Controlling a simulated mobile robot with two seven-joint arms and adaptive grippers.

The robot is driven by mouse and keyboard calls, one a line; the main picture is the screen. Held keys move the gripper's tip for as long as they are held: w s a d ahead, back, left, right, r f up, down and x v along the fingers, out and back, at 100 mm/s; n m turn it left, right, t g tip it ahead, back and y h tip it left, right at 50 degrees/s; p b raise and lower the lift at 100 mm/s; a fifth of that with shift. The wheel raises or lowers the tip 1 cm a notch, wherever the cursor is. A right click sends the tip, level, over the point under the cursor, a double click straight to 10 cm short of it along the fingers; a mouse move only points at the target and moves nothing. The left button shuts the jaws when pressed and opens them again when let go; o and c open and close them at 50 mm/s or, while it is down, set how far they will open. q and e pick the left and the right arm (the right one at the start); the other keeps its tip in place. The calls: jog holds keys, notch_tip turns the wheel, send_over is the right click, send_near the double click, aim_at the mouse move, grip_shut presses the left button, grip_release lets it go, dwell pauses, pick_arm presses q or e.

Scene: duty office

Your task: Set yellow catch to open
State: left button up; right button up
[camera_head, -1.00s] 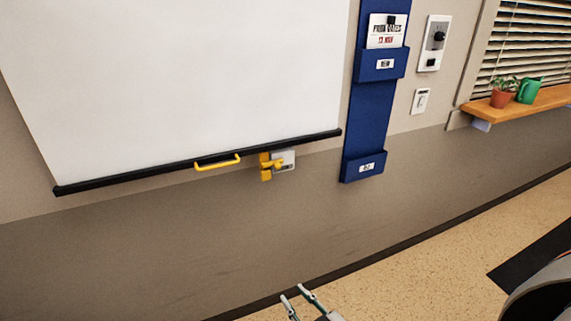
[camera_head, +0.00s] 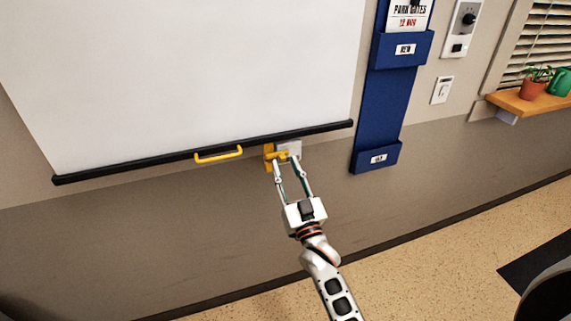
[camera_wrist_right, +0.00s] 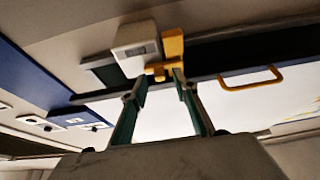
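The yellow catch (camera_head: 270,156) is on the wall at the lower edge of the white screen, beside a small pale plate (camera_head: 289,149). My right gripper (camera_head: 284,161) reaches up to it from below, its fingers apart, one on either side of the catch's lower part. In the right wrist view the catch (camera_wrist_right: 173,49) shows ahead of the fingertips (camera_wrist_right: 158,85), with its small knob between them. I cannot tell whether the fingers touch it. My left gripper is not in view.
A yellow handle (camera_head: 218,155) hangs from the screen's black bottom bar (camera_head: 130,170), left of the catch. A blue wall pocket holder (camera_head: 384,105) is to the right. The wall below is bare.

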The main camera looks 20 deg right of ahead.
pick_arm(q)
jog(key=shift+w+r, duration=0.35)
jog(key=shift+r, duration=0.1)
pick_arm(e)
jog(key=shift+w+r, duration=0.2)
jog(key=shift+w, duration=0.35)
grip_shut()
jog(key=shift+w+d+p, duration=0.1)
jog(key=shift+d+p, duration=0.5)
jog(key=shift+d, duration=1.25)
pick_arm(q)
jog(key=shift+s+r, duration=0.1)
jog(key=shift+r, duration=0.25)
pick_arm(e)
jog(key=shift+c, duration=1.8)
grip_release()
jog(key=o, duration=0.4)
jog(key=shift+d, duration=0.1)
jog(key=shift+c, duration=0.2)
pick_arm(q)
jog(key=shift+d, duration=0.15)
